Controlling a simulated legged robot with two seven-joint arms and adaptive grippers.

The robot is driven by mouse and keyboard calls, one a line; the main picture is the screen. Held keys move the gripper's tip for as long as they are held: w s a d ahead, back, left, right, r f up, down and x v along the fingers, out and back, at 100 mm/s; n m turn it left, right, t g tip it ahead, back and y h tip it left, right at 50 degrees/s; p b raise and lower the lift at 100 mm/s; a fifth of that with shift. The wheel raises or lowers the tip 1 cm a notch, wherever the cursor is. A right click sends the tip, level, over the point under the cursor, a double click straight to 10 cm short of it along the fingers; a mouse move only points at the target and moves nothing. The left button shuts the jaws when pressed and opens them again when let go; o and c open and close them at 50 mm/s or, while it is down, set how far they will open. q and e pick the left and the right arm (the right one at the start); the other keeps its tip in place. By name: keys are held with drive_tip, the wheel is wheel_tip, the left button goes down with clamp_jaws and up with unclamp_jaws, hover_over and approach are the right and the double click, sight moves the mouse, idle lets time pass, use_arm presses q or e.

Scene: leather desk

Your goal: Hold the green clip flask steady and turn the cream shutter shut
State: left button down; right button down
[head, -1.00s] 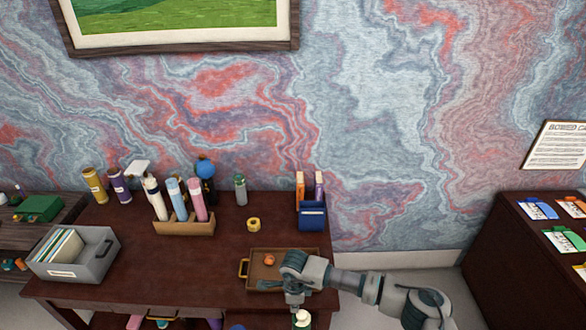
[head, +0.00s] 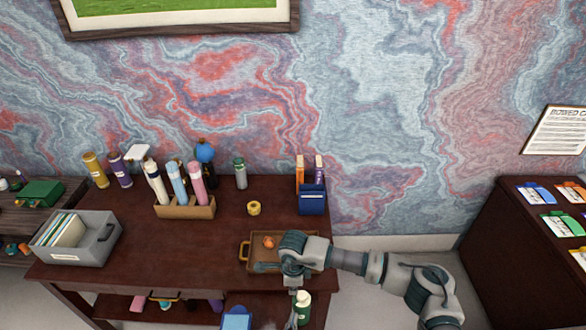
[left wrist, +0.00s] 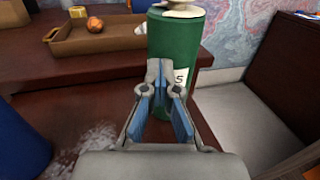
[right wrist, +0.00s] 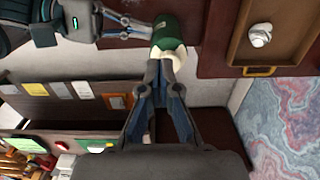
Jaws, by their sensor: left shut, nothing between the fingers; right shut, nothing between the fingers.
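A brown tray (head: 244,246) with an orange ball (head: 268,242) lies behind the flask. A yellow tape roll (head: 254,208), a wooden holder with bottles (head: 186,210), a blue box (head: 312,201) and a grey file box (head: 95,250) stand farther back. The middle of the desk is clear.

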wheel_tip(320, 180, down, 6)
drive_tip(key=shift+r, duration=0.15)
drive_tip(key=shift+w+d, duration=0.3)
drive_tip(key=shift+d, duration=0.25)
idle(1.1)
drive_tip(key=shift+w+a, duration=0.1)
drive_tip(key=shift+w, duration=0.15)
idle(0.4)
drive_tip(key=shift+w, duration=0.5)
idle(0.4)
drive_tip(key=shift+w+a+r, duration=0.1)
drive_tip(key=shift+w+a, duration=0.05)
drive_tip(key=shift+a, duration=0.15)
wheel_tip(320, 180, up, 6)
drive_tip(key=shift+f, duration=0.1)
